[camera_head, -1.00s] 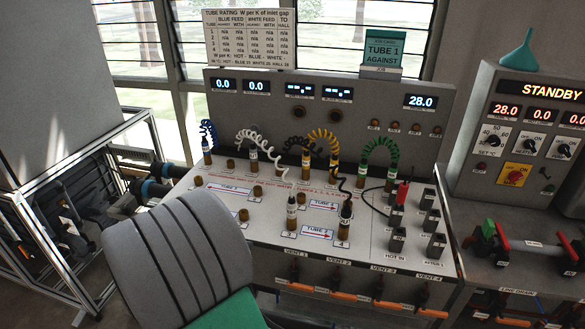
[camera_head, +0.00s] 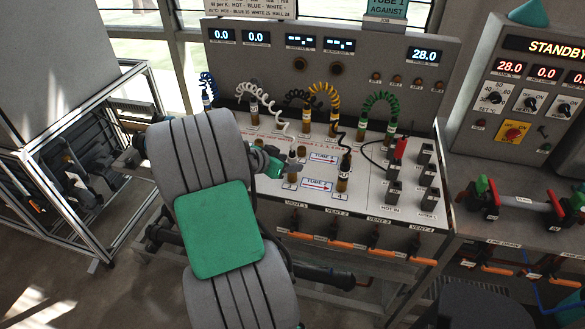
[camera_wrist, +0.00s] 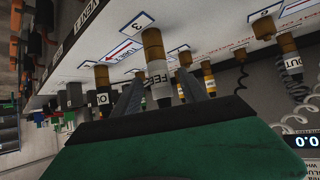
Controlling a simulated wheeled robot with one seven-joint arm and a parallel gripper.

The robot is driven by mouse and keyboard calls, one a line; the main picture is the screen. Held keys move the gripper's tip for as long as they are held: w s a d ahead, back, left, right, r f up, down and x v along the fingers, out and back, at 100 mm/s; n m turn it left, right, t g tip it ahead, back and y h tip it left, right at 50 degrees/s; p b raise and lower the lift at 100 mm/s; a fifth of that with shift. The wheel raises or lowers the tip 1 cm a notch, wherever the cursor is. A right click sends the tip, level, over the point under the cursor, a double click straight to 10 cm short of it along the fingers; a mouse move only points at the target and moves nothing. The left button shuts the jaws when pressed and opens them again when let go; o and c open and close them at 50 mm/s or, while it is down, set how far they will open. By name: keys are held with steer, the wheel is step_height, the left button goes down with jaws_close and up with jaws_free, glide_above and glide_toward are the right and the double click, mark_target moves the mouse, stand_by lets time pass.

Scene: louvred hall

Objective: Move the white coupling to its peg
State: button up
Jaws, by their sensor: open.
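The white coiled hose (camera_head: 267,114) runs across the panel to a coupling (camera_head: 292,158) with a white band, standing upright on a brass peg near the front. In the wrist view, a coupling (camera_wrist: 157,70) marked FEED stands on a brass fitting between my fingers. My gripper (camera_head: 282,165) reaches it from the left. Its jaws (camera_wrist: 160,82) are open, one finger on each side; contact cannot be told. The hose's other end (camera_head: 254,108) stands on a peg at the back. A bare brass peg (camera_head: 301,150) shows nearby; my arm hides the panel's left part.
Black (camera_head: 344,170), yellow (camera_head: 333,118) and green (camera_head: 390,124) couplings stand close by with their coiled hoses. Several dark posts (camera_head: 393,190) and a red-topped lever are at right. Orange vent handles (camera_head: 365,244) line the front edge. The instrument wall (camera_head: 380,55) rises behind.

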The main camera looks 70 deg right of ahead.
steer(key=shift+s+d+f, duration=0.1)
steer(key=shift+d+f, duration=0.15)
steer(key=shift+d, duration=0.1)
steer(key=shift+b, duration=0.45)
steer(key=shift+c, duration=0.4)
jaws_close()
steer(key=shift+r, duration=0.1)
stand_by(0.7)
